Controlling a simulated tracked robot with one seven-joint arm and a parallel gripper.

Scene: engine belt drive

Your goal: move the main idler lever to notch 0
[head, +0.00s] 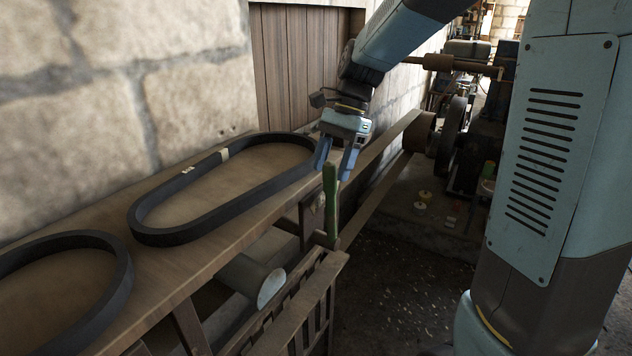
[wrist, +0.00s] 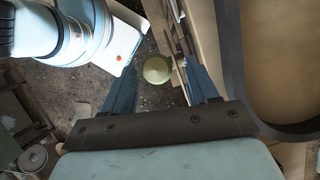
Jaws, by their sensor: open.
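The lever (head: 331,205) has a green upright handle and stands beside the bench's front edge. Its lower end goes down behind a slatted wooden frame. My gripper (head: 336,166) points down just above the handle's top, with its two blue fingers spread. In the wrist view, the round pale-green end of the lever (wrist: 157,69) shows between the open fingertips of my gripper (wrist: 160,72), seen from above. I cannot tell whether a finger touches it. Notch marks are not readable in either view.
The wooden bench (head: 185,268) holds two black belts, one a long loop (head: 190,233) and one at the near left (head: 118,285). The slatted wooden frame (head: 290,325) stands below the lever. A flat drive belt (head: 375,190) runs back to machinery with a wheel (head: 455,130).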

